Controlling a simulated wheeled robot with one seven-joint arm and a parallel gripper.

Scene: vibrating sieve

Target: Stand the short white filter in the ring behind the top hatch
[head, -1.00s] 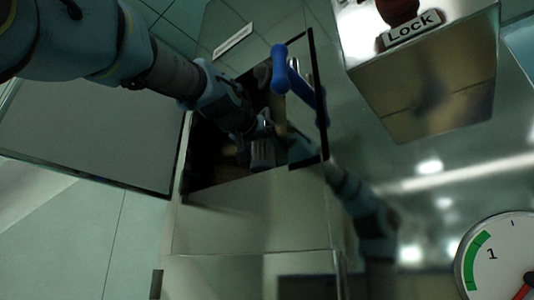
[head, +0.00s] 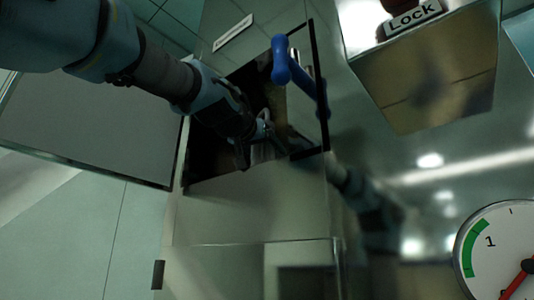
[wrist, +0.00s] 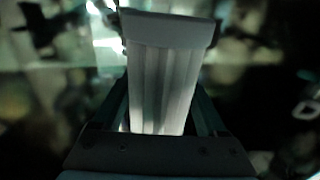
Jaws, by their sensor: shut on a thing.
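The short white filter (wrist: 162,85) is a pleated, ribbed piece with a wider flat rim at its far end, seen large in the wrist view. My gripper (wrist: 162,112) is shut on it, one finger along each side. In the head view my gripper (head: 255,135) is inside the top hatch opening (head: 205,165), and a pale part of the filter (head: 263,153) shows beside the fingers. The hatch door (head: 85,125) is swung open to the left. I cannot make out the ring; the inside is dark and partly hidden by my gripper.
A blue handle (head: 300,80) crosses the right side of the opening, close to my gripper. A box with a Lock label (head: 412,18) is at the upper right. A gauge (head: 500,255) is at the lower right. The wall below the hatch is shiny and reflects my arm.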

